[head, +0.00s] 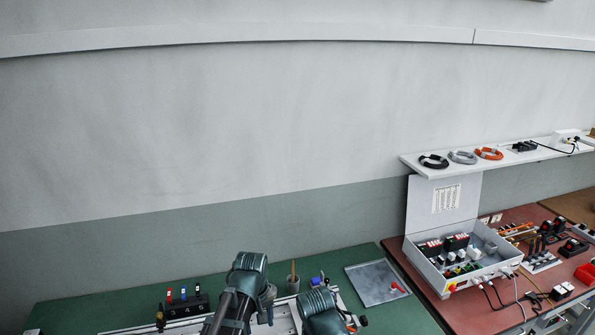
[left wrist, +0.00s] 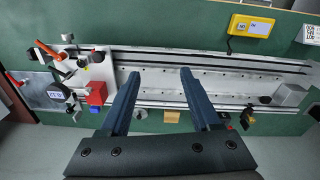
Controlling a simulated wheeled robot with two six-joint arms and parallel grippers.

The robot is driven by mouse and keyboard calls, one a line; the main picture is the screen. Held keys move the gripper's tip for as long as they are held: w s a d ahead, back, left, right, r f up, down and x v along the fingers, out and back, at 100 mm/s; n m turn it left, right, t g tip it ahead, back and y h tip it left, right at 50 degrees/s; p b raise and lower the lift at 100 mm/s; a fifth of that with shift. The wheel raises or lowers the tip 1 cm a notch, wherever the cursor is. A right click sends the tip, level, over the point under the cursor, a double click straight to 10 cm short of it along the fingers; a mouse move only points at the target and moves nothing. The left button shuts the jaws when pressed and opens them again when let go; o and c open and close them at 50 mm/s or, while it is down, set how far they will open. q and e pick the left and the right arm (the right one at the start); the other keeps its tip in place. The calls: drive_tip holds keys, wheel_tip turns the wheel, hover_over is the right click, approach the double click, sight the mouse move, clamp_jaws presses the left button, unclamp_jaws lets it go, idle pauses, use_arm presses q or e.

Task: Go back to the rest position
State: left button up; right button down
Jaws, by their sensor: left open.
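My left gripper (left wrist: 159,73) is open and empty in the left wrist view, with its two dark blue fingers apart above the work table. Below the fingers lies the long pale rail assembly (left wrist: 225,82) of the gantry, with dark rails along it. The fingers appear clear of it. In the head view my left gripper (head: 266,312) shows small at the bottom, partly behind teal arm parts. The rail assembly (head: 180,328) shows only in part there. My right gripper cannot be made out in either view.
An open control box (head: 462,262) stands on the red table, under a shelf (head: 465,160). A yellow device (left wrist: 251,26) lies beside the rails.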

use_arm(q)
drive_tip(key=s+a+m, duration=0.5)
drive_tip(key=s+a, duration=0.2)
drive_tip(key=s+d+f+m+b, duration=0.1)
drive_tip(key=s+d+f+b, duration=0.1)
drive_tip(key=d, duration=0.3)
drive_tip(key=s+d+f+m+y+b, duration=0.1)
drive_tip(key=s+d+f+m+b, duration=0.1)
drive_tip(key=d+f+b, duration=0.3)
drive_tip(key=shift+s+d+m+g, duration=0.3)
drive_tip(key=shift+s+d+g, duration=0.1)
drive_tip(key=shift+s+d, duration=0.25)
use_arm(e)
wheel_tip(320, 180, down, 7)
drive_tip(key=shift+f, duration=0.1)
